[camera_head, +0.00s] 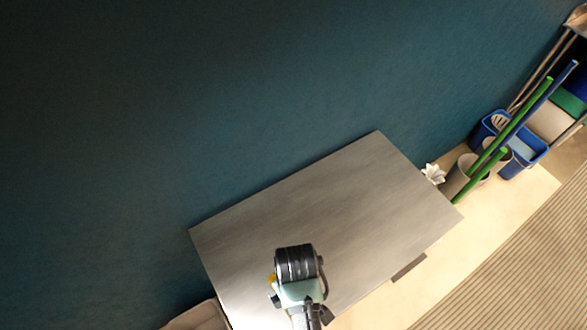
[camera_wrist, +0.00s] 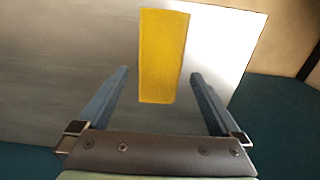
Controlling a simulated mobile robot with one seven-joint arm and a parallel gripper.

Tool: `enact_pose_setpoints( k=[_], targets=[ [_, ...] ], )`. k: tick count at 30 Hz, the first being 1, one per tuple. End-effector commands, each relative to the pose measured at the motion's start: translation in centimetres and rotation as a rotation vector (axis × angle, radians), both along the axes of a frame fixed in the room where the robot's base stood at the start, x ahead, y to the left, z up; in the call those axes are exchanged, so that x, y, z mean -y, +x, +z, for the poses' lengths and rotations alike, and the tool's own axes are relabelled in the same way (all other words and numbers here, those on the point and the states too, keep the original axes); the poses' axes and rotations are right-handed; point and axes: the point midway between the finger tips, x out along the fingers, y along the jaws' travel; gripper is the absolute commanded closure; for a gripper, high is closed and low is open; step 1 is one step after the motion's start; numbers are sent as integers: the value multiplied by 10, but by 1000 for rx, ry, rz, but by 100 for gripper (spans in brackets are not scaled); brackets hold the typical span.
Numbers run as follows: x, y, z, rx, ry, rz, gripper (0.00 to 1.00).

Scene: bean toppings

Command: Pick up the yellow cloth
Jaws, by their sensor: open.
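The yellow cloth (camera_wrist: 163,58) is a flat rectangle lying on the grey table top (camera_wrist: 60,60) in the wrist view. It lies ahead of and between the two fingers of my gripper (camera_wrist: 158,75), which are wide apart with nothing between them that I can see held. In the head view, my gripper is over the near part of the table (camera_head: 350,200), mostly hidden by my wrist. Only a small yellow patch of the cloth (camera_head: 271,279) shows there, beside my wrist; the rest is hidden behind it.
A dark teal wall (camera_head: 200,100) runs behind the table. At the right stand a blue bucket (camera_head: 528,160), a beige bin (camera_head: 460,176) with green and blue poles, and a white flower-like thing (camera_head: 433,174). The table top is otherwise clear.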

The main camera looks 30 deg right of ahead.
Motion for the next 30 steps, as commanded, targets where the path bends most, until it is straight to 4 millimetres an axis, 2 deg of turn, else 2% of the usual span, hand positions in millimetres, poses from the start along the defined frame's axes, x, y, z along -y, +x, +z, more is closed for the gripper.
enact_pose_setpoints(
  k=[7,17,26,30],
  targets=[
    [-1,0,-16,-1,0,0,0],
    [-3,1,-55,1,0,-1,0],
    [-3,1,-59,2,-1,-1,0],
    [-3,1,-59,2,-1,-1,23]
  ],
)
